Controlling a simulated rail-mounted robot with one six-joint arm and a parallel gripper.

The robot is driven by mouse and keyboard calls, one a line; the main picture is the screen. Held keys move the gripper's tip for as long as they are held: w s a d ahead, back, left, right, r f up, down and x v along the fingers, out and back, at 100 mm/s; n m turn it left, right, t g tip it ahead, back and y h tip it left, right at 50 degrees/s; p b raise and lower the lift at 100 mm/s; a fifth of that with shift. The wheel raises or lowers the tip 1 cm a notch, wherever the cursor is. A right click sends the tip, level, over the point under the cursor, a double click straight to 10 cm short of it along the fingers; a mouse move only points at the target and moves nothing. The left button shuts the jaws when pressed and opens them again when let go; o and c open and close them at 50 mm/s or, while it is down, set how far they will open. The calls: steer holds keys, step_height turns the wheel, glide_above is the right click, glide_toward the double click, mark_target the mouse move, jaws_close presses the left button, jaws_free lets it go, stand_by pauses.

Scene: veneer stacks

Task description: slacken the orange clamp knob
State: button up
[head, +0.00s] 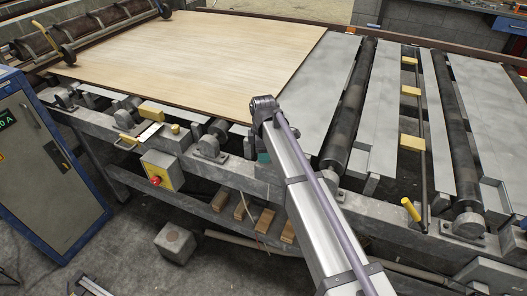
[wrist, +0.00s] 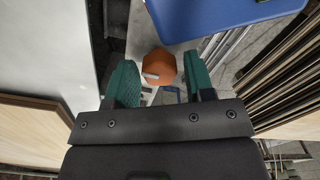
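The orange clamp knob (wrist: 158,66) shows in the wrist view as a faceted orange shape with a small pale bar near its lower edge. My gripper (wrist: 160,72) is open, with its two green fingers standing to the left and right of the knob. A narrow gap shows on each side, so the fingers look apart from the knob. I cannot tell whether it lies fully between the fingertips or a little beyond them. In the head view my arm hides the knob, and the fingers are mostly hidden.
A wide veneer sheet (head: 200,58) lies on the roller table, left of my arm. Dark rollers (head: 348,110) and grey plates are to the right. A yellow box with a red button (head: 161,171) hangs at the table's front. In the wrist view a blue panel (wrist: 215,15) is close beyond the knob.

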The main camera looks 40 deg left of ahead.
steer(key=shift+o, duration=0.9)
step_height(320, 180, up, 11)
steer(key=p, duration=1)
steer(key=shift+p, duration=0.4)
steer(key=shift+f, duration=0.1)
